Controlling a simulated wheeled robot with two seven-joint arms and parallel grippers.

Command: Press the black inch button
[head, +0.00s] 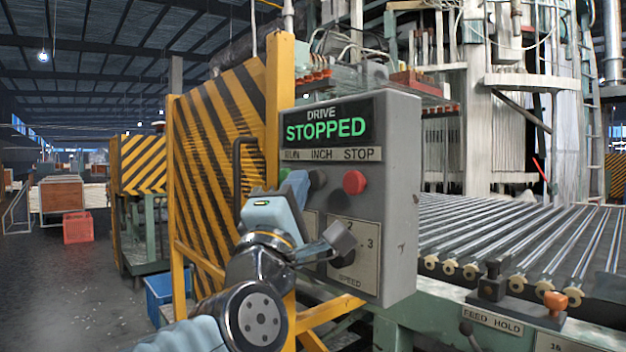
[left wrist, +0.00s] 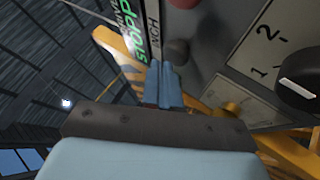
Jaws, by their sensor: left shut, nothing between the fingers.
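The grey control box (head: 397,160) carries a green-lit display (head: 326,130) reading DRIVE STOPPED. Below it are the RUN, INCH and STOP labels. The black inch button (head: 318,180) sits between a mostly hidden green button (head: 284,174) and the red stop button (head: 354,182). My left gripper (head: 297,182) is shut and empty, its light blue fingers just left of the black button. In the left wrist view the shut fingertips (left wrist: 165,68) point at the panel close beside the dark inch button (left wrist: 177,51). I cannot tell whether they touch it. My right gripper is not in view.
A speed plate (head: 362,262) lies below the buttons, partly hidden by my wrist; its black knob (left wrist: 300,78) shows in the wrist view. A striped yellow guard (head: 215,150) with a black handle stands left. A roller conveyor (head: 500,235) and feed-hold lever (head: 492,282) are at right.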

